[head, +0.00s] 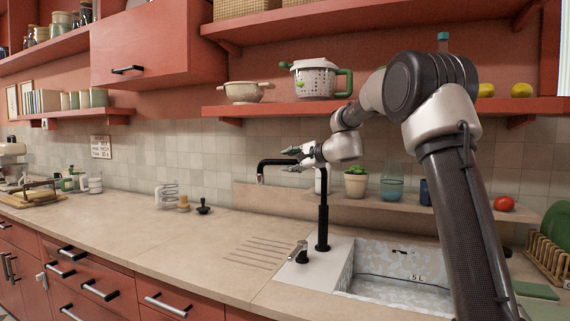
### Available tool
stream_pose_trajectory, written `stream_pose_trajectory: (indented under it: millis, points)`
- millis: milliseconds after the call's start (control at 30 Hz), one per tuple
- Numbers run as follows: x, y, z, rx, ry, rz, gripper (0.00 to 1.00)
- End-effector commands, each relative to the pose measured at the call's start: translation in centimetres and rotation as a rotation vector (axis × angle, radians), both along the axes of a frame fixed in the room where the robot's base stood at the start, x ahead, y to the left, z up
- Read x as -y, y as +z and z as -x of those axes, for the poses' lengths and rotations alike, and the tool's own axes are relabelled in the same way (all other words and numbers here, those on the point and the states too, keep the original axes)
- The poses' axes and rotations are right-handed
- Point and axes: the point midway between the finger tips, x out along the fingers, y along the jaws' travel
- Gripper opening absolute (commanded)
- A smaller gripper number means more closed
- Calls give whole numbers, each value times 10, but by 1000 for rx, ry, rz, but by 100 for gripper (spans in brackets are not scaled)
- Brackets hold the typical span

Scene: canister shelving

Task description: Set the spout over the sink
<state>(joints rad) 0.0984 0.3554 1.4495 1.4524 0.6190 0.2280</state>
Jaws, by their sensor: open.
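The black faucet stands upright behind the left edge of the sink (400,290). Its spout (278,161) points left, with the tip over the countertop and drainboard grooves rather than over the basin. My gripper (286,160) is open beside the spout's horizontal part, near the top of the faucet. In this view the fingers overlap the spout's right part; I cannot tell whether they touch it. The faucet handle (299,250) is at the sink's left rim. Part of the basin is hidden behind my arm.
A low ledge behind the sink holds a potted plant (356,182), a glass vase (392,182) and a tomato (504,203). A red shelf (300,108) hangs above. A dish rack (548,262) stands right. The counter (170,235) left of the faucet is mostly clear.

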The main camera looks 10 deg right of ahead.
Motion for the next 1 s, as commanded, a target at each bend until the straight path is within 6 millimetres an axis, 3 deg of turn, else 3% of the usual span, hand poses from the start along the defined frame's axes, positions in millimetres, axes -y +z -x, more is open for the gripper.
stream_pose_trajectory:
  millis: [200, 500, 533, 767, 1000]
  points:
    - [-13, -7, -21, 0, 2, 2, 42]
    - [-15, -8, -24, 0, 2, 2, 42]
    - [-15, -8, -24, 0, 2, 2, 41]
    - [-15, -8, -24, 0, 2, 2, 0]
    - [-15, -8, -24, 0, 4, 2, 0]
